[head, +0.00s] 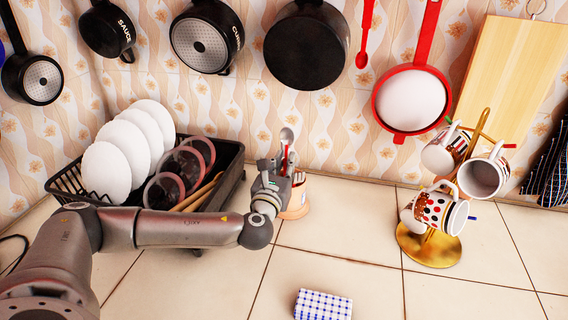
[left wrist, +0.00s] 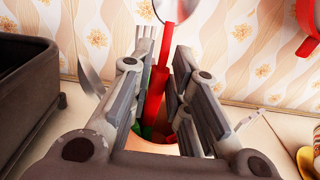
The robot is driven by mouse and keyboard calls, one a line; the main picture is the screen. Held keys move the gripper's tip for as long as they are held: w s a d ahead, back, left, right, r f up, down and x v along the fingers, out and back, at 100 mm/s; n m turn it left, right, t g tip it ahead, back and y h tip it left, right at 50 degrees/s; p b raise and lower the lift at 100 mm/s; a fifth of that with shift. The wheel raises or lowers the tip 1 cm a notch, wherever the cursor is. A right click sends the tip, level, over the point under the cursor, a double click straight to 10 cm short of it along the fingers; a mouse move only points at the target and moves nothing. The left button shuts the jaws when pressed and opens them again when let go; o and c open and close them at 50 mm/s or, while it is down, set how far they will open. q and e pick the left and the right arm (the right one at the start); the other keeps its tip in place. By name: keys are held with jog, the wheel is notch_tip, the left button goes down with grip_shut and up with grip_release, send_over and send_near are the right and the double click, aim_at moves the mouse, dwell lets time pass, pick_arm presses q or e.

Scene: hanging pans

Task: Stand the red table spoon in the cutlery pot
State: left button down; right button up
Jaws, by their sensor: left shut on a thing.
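The red table spoon (head: 287,136) stands about upright, with its metal bowl up and its red handle (left wrist: 161,68) down between my fingers. My left gripper (head: 279,177) is shut on it at the cutlery pot (head: 298,203), an orange pot on the counter. In the left wrist view, the gripper (left wrist: 160,100) has one finger on each side of the red handle. The handle runs down toward the pot's opening (left wrist: 150,146). Its lower end is hidden, so I cannot tell whether it touches the pot's bottom. My right gripper is not in view.
A fork (left wrist: 145,42) and another spoon (left wrist: 91,76) show beside the fingers. A black dish rack (head: 228,165) with plates stands left of the pot. A mug tree (head: 428,246) stands at right. Pans hang behind.

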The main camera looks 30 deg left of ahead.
pick_arm(q)
jog(key=c, duration=1.3)
grip_release()
jog(key=shift+s, duration=0.1)
jog(key=v, duration=1.2)
